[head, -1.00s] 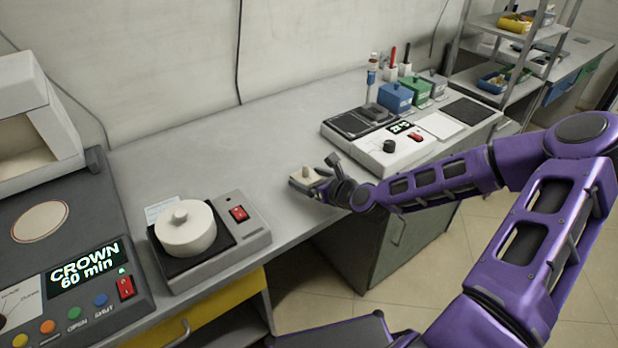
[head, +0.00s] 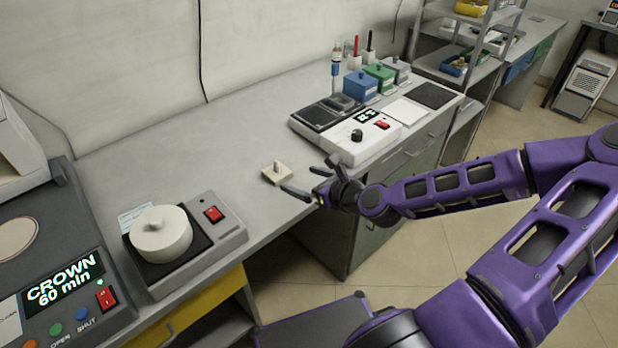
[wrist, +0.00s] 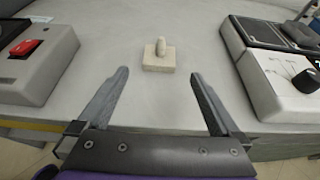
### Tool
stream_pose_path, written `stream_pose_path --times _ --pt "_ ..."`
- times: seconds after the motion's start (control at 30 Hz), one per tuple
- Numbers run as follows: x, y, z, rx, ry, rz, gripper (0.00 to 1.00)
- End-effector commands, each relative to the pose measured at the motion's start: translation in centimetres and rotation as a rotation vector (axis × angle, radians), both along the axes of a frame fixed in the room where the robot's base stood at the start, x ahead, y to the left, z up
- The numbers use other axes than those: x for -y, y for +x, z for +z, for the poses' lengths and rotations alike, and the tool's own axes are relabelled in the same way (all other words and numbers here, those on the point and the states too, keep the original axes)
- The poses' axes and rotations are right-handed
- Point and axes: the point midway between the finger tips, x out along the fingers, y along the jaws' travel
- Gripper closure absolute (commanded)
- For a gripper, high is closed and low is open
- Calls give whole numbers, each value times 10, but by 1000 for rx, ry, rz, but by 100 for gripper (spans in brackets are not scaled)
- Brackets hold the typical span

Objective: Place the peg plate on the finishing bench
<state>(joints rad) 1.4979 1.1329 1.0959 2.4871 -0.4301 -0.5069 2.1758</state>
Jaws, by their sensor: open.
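The peg plate (head: 277,173), a small beige square plate with one upright peg, sits flat on the grey bench (head: 235,150) near its front edge. It also shows in the wrist view (wrist: 158,58), beyond and between my fingertips. My gripper (head: 312,177) is open and empty, just right of the plate and apart from it. In the wrist view both fingers of my gripper (wrist: 162,75) are spread wide with bare bench between them.
A device with a round white pot (head: 160,235) stands left of the plate. A white device with a dial and red switch (head: 345,130) stands to the right. Blue and green boxes (head: 361,86) are behind it. The bench around the plate is clear.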

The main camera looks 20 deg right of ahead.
Motion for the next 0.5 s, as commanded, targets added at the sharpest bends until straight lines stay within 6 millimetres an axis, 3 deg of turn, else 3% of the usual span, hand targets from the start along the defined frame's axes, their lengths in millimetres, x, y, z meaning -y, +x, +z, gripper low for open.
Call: stream_pose_path --times 0.2,0.5 --pt "6 -15 7 0 -1 0 0" --pt "7 -18 8 0 0 1 0"
